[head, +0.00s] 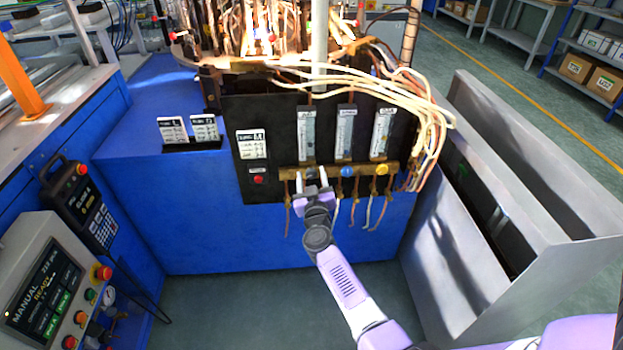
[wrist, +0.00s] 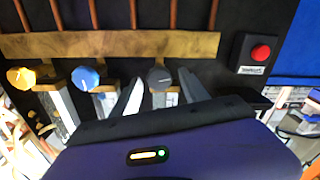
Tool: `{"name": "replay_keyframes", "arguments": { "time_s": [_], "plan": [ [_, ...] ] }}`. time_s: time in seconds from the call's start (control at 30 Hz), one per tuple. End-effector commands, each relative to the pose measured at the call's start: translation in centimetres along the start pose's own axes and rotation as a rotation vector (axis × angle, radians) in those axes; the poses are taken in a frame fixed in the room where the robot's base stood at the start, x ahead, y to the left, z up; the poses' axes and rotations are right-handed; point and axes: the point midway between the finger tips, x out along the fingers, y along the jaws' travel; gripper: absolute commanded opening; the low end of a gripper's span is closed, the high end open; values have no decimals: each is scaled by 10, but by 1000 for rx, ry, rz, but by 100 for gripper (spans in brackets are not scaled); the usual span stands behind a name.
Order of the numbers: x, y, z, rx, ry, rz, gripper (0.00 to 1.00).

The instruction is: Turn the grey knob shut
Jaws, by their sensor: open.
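The grey knob (wrist: 159,77) sits on the brass manifold bar (wrist: 110,46), with a thin pointer line on its face. In the wrist view my gripper (wrist: 160,84) is open, with one finger on each side of the knob. I cannot tell whether the fingers touch it. In the head view my gripper (head: 311,182) reaches up to the bar's left end, and the grey knob (head: 311,172) shows small and dark between the fingertips. The blue knob (head: 347,171) and the yellow knob (head: 382,169) are to its right.
A red button (head: 258,180) is on the black panel left of the knobs. Flow tubes (head: 345,132) stand above the bar, and copper pipes hang below it. Loose pale hoses (head: 432,125) curve on the right. A grey metal bin (head: 480,210) stands at right.

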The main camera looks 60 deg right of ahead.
Motion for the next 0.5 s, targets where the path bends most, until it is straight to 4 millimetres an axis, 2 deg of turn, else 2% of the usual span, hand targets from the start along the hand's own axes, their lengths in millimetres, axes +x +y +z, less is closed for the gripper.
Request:
{"name": "replay_keyframes", "arguments": {
  "time_s": [0.1, 0.37, 0.5],
  "plan": [
    [0, 0, 0, 0, 0, 0, 52],
    [0, 0, 0, 0, 0, 0, 1],
    [0, 0, 0, 1, 0, 0, 0]
  ]
}}
